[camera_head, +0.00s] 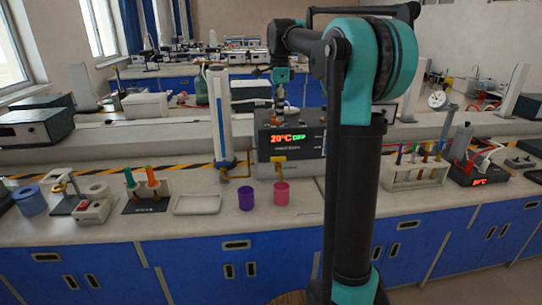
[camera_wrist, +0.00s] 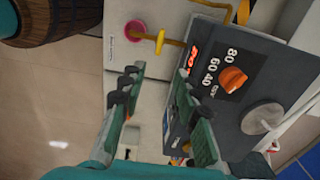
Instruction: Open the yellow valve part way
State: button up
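The yellow valve (camera_wrist: 160,42) has a small handle on a thin yellow pipe from the heater box (camera_wrist: 200,95), above the pink cup (camera_wrist: 135,30). In the head view the yellow valve (camera_head: 279,160) shows small below the box's lit display, with the pink cup (camera_head: 281,192) below it. How far the valve is turned cannot be told. My gripper (camera_wrist: 159,72) is open in the wrist view, its two fingers apart with nothing between them. The valve lies beyond the fingertips, apart from them. In the head view my gripper (camera_head: 281,92) hangs above the heater box and is too small to read.
A purple cup (camera_head: 246,198) stands left of the pink one. A tall blue-and-white column (camera_head: 220,120) rises left of the heater box. A white tray (camera_head: 197,204) and a tube rack (camera_head: 416,175) also stand on the bench. The heater carries an orange knob (camera_wrist: 233,80).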

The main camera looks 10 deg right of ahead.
aim_at(278, 157)
notch_tip(278, 157, down, 17)
jog(key=shift+f, duration=0.1)
dwell(0.4)
grip_shut()
